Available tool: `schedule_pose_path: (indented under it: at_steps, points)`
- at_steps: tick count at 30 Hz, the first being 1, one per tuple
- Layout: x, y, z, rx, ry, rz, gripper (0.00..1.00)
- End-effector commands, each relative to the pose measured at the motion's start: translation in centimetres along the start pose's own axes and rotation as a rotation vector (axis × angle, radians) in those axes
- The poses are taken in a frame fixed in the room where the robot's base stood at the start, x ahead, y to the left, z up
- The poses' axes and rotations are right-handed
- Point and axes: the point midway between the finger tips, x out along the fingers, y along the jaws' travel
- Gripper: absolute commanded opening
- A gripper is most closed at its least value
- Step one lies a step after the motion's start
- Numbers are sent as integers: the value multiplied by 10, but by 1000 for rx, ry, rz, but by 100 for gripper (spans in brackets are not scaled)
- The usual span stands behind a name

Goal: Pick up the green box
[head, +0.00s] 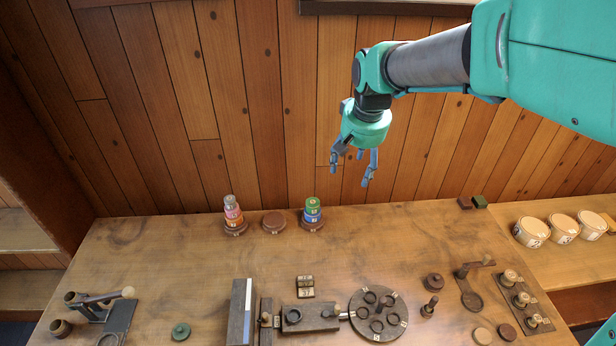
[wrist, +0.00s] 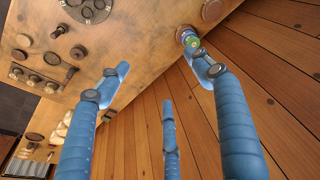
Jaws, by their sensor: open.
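The green box (head: 479,202) is a small dark green block at the table's back edge, right of centre in the head view. It sits close beside a similar brown block (head: 464,202). My gripper (head: 353,168) is open and empty, its fingers pointing down in front of the wood wall. It appears in the picture up and to the left of the green box, well apart from it. In the wrist view my gripper's (wrist: 160,75) blue fingers are spread with nothing between them.
Several white tubs (head: 532,231) stand right of the blocks. A round dark plate (head: 378,313) and fixtures fill the front.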

Motion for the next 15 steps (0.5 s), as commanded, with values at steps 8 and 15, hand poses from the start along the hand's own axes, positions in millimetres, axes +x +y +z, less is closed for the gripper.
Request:
schedule_pose_path:
  at_steps: [8,15]
  points:
    - [41,-16,-55,6,-55,3,66]
    - [85,-30,-94,12,-99,6,66]
